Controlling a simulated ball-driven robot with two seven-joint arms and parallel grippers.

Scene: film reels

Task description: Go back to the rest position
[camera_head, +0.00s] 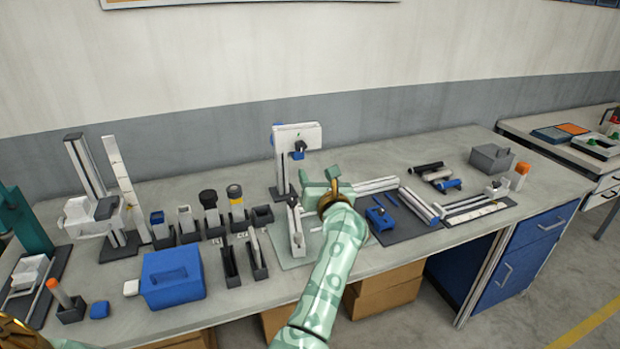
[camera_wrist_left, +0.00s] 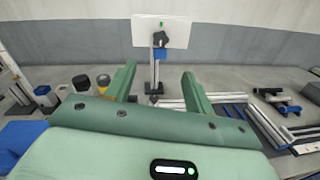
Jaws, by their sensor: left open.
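My left gripper (camera_head: 320,183) is over the middle of the workbench, in front of the upright stand with a white panel (camera_head: 310,133). In the left wrist view the two green fingers of the left gripper (camera_wrist_left: 158,80) are spread apart with nothing between them. The white panel (camera_wrist_left: 178,32) and its blue clamp (camera_wrist_left: 161,54) show beyond the fingertips; I cannot tell the exact distance. The gripper body hides part of the bench below it. My right gripper is not in view.
The workbench (camera_head: 370,156) carries a blue box (camera_head: 172,280), several small holders and bottles at left, and a dark mat (camera_head: 400,232) with rails and blue tools at right. A grey box (camera_head: 491,158) stands at the back right. Blue drawers (camera_head: 525,262) are below.

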